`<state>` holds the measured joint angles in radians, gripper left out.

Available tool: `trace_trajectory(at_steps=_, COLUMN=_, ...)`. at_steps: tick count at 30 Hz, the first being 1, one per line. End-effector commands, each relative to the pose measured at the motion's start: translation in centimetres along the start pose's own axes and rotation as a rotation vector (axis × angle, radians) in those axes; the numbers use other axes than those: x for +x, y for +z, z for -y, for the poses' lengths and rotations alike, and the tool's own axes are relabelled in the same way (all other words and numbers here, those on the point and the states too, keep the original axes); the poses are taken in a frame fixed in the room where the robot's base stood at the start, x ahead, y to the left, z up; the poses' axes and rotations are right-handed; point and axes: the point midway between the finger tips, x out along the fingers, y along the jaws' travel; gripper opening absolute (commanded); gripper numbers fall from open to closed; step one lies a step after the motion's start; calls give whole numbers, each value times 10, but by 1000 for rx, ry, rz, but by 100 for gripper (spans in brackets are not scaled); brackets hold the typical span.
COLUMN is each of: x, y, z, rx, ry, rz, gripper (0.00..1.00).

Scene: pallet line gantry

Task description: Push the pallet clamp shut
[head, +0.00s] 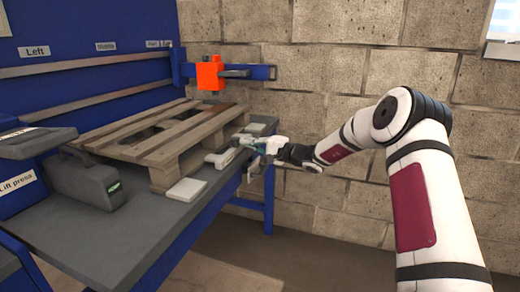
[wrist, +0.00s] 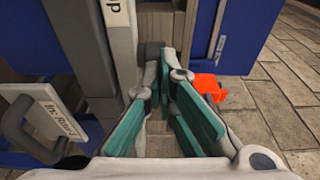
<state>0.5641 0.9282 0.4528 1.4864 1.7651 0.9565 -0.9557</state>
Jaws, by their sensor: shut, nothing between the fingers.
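The pallet (head: 165,130) lies flat on the grey bench. Beside its right end is a light grey piece that looks like the clamp (head: 222,158), near the bench's edge. My gripper (head: 258,144) is at bench height just right of it. In the wrist view a light grey bar (wrist: 119,45) with a label ending in "p" runs up just left of my fingertips (wrist: 165,75), with teal pads. My fingers are shut with nothing held. I cannot tell whether they touch the bar. How far the clamp is closed is unclear.
An orange block (head: 210,75) sits on a blue wall arm behind the pallet. A dark grey case (head: 92,182) with a handle and a pale block (head: 186,191) stand on the bench (head: 125,232). A blue leg (head: 269,200) supports the bench's right end. The floor right of it looks clear.

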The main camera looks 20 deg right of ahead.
Motion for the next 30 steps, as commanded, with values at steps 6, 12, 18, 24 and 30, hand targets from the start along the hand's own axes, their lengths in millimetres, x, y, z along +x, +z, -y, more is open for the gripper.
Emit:
trace_trajectory(at_steps=6, x=10, y=0, z=0, rx=1, ry=0, rz=-1, gripper=0)
trace_trajectory(at_steps=12, x=10, y=0, z=0, rx=1, ry=0, rz=-1, gripper=0)
trace_trajectory(at_steps=18, x=16, y=1, z=0, rx=0, ry=-1, rz=1, gripper=0)
trace_trajectory(at_steps=24, x=44, y=7, z=-2, rx=-1, ry=-2, rz=3, gripper=0)
trace_trajectory(at_steps=30, x=56, y=9, z=0, rx=1, ry=0, rz=-1, gripper=0)
